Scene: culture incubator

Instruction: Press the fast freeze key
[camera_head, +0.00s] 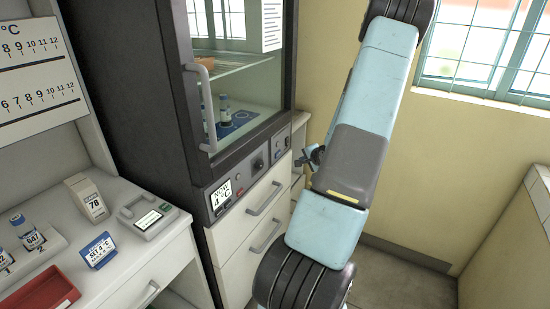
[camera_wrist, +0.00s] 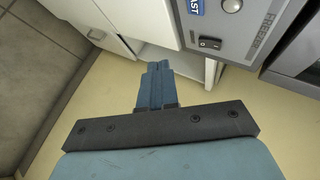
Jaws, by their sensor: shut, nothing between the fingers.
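My gripper (camera_wrist: 158,70) is shut and empty, its blue fingers pressed together in the wrist view. A grey control panel (camera_wrist: 240,45) is at the upper right there, apart from the fingertips in the picture. Below is a black rocker switch (camera_wrist: 210,43). I cannot tell which part is the fast freeze key. In the head view, a dark part of my gripper (camera_head: 309,156) shows beside the cabinet's control strip (camera_head: 250,172).
The dark cabinet has a glass door (camera_head: 245,90) with a handle (camera_head: 203,105). Its strip carries a display (camera_head: 220,195) reading 4 °C. White drawers (camera_head: 262,213) are below. The left counter holds a red tray (camera_head: 42,296) and small devices. Floor at right is clear.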

